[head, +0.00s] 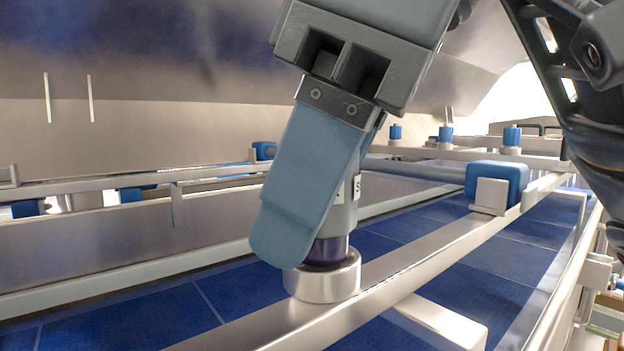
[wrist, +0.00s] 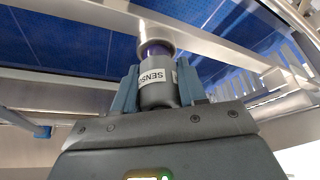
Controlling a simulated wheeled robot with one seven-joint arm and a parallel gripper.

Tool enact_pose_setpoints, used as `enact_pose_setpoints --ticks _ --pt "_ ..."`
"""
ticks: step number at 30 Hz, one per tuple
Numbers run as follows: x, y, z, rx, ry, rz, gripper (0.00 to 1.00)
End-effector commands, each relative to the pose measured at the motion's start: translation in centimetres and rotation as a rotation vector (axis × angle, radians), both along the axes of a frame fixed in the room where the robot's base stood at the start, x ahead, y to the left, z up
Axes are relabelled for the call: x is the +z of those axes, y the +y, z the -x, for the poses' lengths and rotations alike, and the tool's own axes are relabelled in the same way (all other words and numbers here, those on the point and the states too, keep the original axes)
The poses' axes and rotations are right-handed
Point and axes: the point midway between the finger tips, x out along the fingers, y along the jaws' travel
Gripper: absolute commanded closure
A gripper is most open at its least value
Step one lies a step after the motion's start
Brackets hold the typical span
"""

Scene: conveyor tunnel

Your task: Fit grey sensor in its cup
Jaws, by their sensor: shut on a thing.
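The grey sensor (wrist: 157,88) is a cylinder with a white label reading "SENS" and a dark blue-purple end. My gripper (wrist: 157,82) is shut on it, one blue-grey finger on each side. In the head view, my gripper (head: 318,205) comes down from above and its near finger hides most of the sensor (head: 346,215). The metal cup (head: 322,278) is a short silver ring on the rail. The sensor's dark end is at the cup's mouth; I cannot tell how deep it sits. The cup also shows in the wrist view (wrist: 155,46), in line with the sensor.
A steel rail (head: 420,255) runs diagonally under the cup, over the blue conveyor belt (head: 480,270). A blue block in a bracket (head: 497,183) stands farther along the rail. Several small blue-capped posts (head: 446,134) stand behind. A curved metal tunnel wall (head: 130,60) rises at the back.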

Motion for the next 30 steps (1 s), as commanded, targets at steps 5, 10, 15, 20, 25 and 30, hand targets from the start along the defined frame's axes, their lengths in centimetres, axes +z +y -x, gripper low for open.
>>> enact_pose_setpoints --ticks 5,10,15,20,25,30 --pt "-1.18 -0.08 0.35 0.011 0.017 0.028 1.0" --pt "-1.22 -0.08 0.35 0.011 0.017 0.028 1.0" --pt "-1.31 -0.08 0.34 0.011 0.017 0.028 1.0" --pt "-1.38 -0.08 0.34 0.011 0.016 0.028 1.0" --pt "-1.4 -0.08 0.34 0.011 0.016 0.028 0.49" --pt "-1.09 -0.2 0.37 0.011 0.015 0.027 0.34"
